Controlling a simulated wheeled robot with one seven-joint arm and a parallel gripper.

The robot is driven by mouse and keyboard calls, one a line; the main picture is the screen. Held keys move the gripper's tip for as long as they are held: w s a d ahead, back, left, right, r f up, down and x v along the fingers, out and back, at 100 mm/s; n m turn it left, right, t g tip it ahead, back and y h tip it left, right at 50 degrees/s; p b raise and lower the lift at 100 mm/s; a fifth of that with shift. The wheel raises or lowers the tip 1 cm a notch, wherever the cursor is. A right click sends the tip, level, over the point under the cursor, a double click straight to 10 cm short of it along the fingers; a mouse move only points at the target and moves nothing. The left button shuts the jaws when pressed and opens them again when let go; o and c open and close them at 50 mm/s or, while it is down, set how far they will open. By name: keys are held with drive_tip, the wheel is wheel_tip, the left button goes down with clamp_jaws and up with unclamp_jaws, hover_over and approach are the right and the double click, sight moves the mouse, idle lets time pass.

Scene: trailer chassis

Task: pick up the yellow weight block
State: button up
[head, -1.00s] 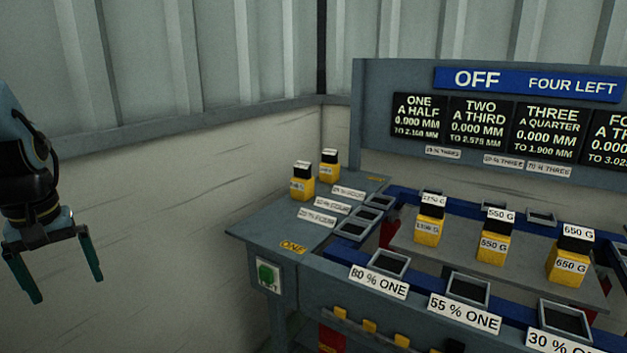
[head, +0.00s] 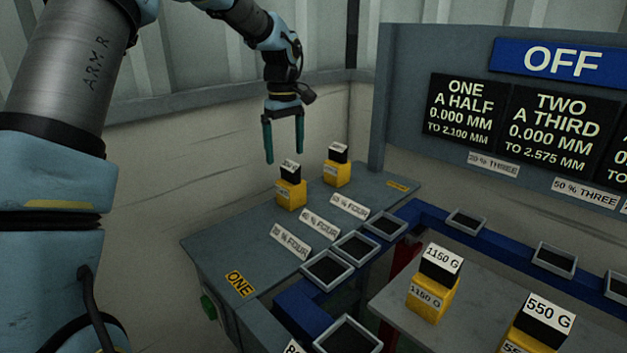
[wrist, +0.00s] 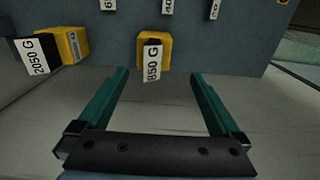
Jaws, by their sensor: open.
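Several yellow weight blocks with black tops are in view, and the pictures do not tell which one is meant. Two stand on the grey side table: a nearer one (head: 290,195) and a farther one (head: 338,174). In the wrist view, a block labelled 850 G (wrist: 153,52) lies ahead between my fingertips, and one labelled 2050 G (wrist: 72,46) is to the left. My gripper (head: 284,158) is open and empty, fingers pointing down. It appears above and slightly behind the nearer block, apart from it. A block labelled 1150 G (head: 432,287) and one labelled 550 G (head: 540,325) stand at right.
White "FOUR" label signs (head: 319,225) and dark square trays (head: 327,270) line the right side of the side table (head: 240,245). The upright display panel (head: 450,65) rises at the back right. A wall (head: 180,170) stands close behind the table.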

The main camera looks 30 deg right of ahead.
sight(292, 163)
drive_tip(key=shift+w+d, duration=0.1)
drive_tip(key=shift+d, duration=0.6)
drive_tip(key=shift+d+f, duration=0.2)
drive_tip(key=shift+f, duration=0.1)
wheel_tip(292, 163, down, 4)
drive_tip(key=shift+f+p, duration=0.25)
drive_tip(key=shift+p, duration=0.3)
drive_tip(key=shift+a+f+p, duration=0.2)
drive_tip(key=shift+f+p, duration=0.4)
drive_tip(key=shift+f, duration=0.8)
drive_tip(key=shift+a+f+p, duration=0.15)
drive_tip(key=shift+f+p, duration=0.4)
drive_tip(key=shift+f, duration=0.85)
clamp_jaws()
drive_tip(key=shift+r, duration=0.1)
